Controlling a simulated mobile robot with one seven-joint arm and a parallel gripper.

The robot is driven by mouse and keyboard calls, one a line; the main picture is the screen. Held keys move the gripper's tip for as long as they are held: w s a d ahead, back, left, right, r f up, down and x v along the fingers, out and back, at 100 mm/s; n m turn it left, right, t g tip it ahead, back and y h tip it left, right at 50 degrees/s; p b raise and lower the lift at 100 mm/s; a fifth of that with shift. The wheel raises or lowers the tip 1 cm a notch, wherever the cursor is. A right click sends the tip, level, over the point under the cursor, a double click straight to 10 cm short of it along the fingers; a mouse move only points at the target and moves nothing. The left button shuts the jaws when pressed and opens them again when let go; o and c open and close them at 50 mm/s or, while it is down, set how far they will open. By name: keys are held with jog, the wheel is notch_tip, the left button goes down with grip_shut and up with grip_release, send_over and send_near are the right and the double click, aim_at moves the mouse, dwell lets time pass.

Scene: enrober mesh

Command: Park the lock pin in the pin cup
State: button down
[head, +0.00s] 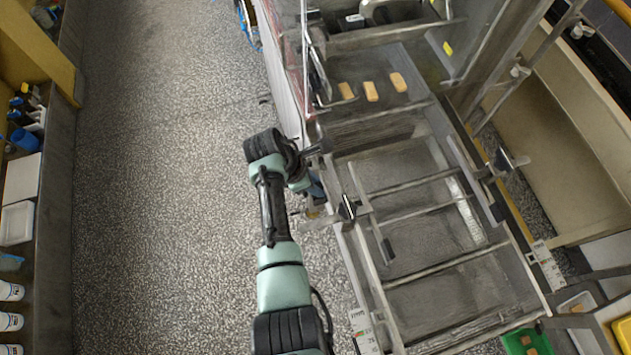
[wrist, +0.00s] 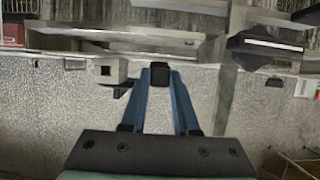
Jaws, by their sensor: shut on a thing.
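In the head view my gripper (head: 314,188) is small and partly hidden by my wrist, just left of the machine's side. A grey block with a dark square opening (wrist: 106,71) is left of the fingertips in the wrist view. I cannot tell whether it is the pin cup.
The conveyor frame (head: 372,260) with cross bars stands right of my arm. Black clamp handles sit on its near rail (head: 347,209) and far rail (head: 504,160); one shows in the wrist view (wrist: 265,46). Several biscuits (head: 371,91) lie further back. Speckled floor (head: 160,200) at left is clear.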

jog(key=shift+f+b, duration=0.3)
jog(key=shift+f, duration=0.15)
dwell(0.6)
jog(key=c, duration=0.6)
grip_release()
